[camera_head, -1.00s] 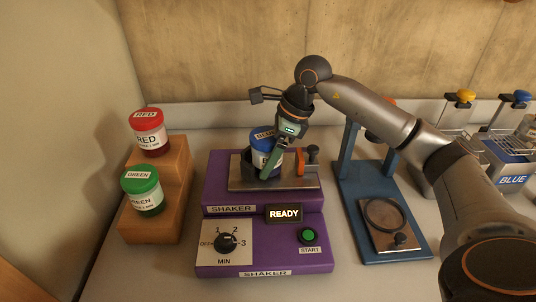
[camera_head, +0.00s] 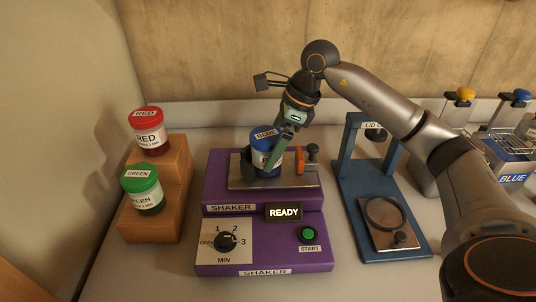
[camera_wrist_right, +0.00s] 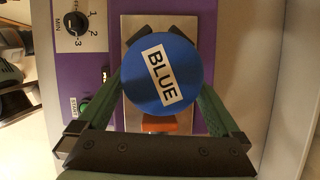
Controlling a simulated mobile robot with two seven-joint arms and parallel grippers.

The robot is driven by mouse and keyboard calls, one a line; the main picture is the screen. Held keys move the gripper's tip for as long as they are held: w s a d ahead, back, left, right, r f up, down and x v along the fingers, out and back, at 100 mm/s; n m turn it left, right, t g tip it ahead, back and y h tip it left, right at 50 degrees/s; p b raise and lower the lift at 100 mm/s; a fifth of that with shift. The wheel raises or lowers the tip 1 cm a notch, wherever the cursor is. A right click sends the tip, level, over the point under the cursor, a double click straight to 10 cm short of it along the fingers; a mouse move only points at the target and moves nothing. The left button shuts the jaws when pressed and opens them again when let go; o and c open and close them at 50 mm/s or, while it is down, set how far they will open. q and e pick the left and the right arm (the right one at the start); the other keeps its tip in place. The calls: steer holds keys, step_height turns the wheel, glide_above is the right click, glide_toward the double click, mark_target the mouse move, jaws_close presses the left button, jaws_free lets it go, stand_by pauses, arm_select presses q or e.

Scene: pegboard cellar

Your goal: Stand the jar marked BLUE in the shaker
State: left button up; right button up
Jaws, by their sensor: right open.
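The BLUE jar (camera_head: 265,147) has a blue lid and stands upright on the metal plate (camera_head: 306,181) of the purple shaker (camera_head: 215,190), in the shaker's holder. In the right wrist view the blue lid (camera_wrist_right: 163,74) lies between the spread green fingers. Whether the fingertips touch the jar I cannot tell. An orange clamp part (camera_head: 300,161) is beside the jar. The shaker display reads READY (camera_head: 284,212). My left gripper is not in view.
The RED jar (camera_head: 150,131) and the GREEN jar (camera_head: 143,191) stand on a stepped wooden block (camera_head: 172,185) at left. A blue-framed lid stand (camera_head: 347,190) is right of the shaker.

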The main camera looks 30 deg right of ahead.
steer(key=v, duration=0.9)
steer(key=shift+r, duration=0.25)
